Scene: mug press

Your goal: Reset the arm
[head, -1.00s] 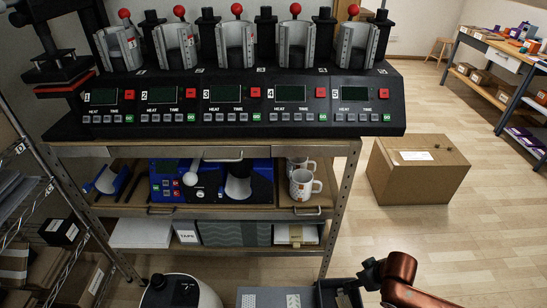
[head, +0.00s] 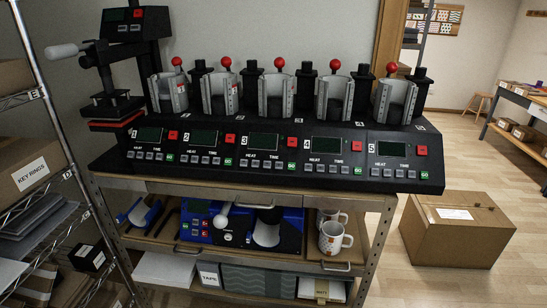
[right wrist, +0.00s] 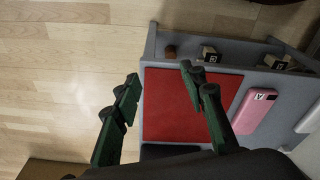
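My right gripper (right wrist: 160,85) is open and empty in the right wrist view, its two green fingers spread apart. It hangs over the left edge of a grey tray with a red mat (right wrist: 165,127) inside. My left gripper is in neither current view. In the head view, the black mug press (head: 265,157) stands on the bench with a row of numbered stations. Each station has a grey clamp, such as the leftmost (head: 167,92), with a red-knobbed lever. The clamps look empty. White mugs, one in front (head: 333,238), stand on the shelf below.
A cardboard box (head: 455,232) sits on the floor right of the bench. A metal rack (head: 60,150) with boxes stands on the left. A blue machine (head: 250,232) is on the shelf. Beside the mat lies a pink item (right wrist: 254,110). Open floor (right wrist: 60,80) is left of the tray.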

